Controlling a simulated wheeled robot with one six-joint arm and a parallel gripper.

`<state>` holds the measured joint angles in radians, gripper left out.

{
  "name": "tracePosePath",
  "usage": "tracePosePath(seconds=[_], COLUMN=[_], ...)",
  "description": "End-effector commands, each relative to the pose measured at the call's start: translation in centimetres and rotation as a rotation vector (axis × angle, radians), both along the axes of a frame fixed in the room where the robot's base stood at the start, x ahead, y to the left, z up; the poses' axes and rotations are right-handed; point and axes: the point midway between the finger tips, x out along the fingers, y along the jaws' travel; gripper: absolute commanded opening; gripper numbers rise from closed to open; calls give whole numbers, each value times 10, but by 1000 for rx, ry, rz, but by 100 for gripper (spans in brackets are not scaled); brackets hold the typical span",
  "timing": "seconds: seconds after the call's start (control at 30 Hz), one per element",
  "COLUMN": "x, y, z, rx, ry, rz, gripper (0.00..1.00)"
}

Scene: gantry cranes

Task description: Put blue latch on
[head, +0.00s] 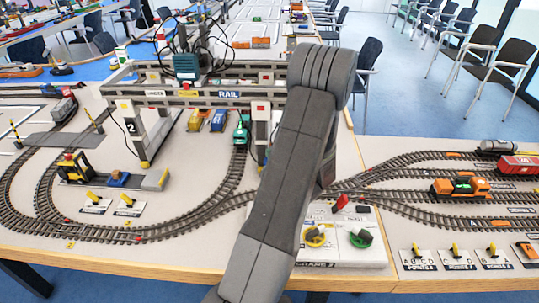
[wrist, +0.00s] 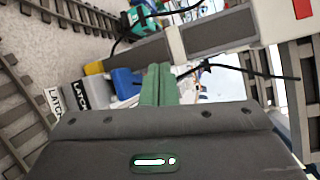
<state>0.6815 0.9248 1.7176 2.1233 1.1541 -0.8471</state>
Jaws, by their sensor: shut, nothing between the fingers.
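A blue block (wrist: 125,82), which looks like the blue latch, shows in the wrist view just left of my fingers, among grey and yellow parts. Two labels reading LATCH, one white (wrist: 54,100) and one black (wrist: 79,94), stand to its left. My gripper (wrist: 157,70) has green fingers that are shut together and empty, close beside the blue block. I cannot tell whether they touch it. The block's lower part is hidden by my gripper's body. In the head view my arm covers my gripper and this spot, so the latch's setting cannot be told.
Black cables hang nearby. A green locomotive (head: 241,133) is on the track to the left. A white control panel (head: 350,240) with green and yellow knobs lies right of my arm.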

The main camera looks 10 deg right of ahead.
Motion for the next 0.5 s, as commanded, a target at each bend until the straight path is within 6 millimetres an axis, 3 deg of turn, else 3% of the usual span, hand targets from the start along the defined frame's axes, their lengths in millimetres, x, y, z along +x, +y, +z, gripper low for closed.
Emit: tracePosePath(seconds=[0.17,0.5], x=[-2,-23], y=[0,6], z=[2,26], rx=[-1,-2], ry=[-1,-1], rz=[0,-1], gripper=[0,0])
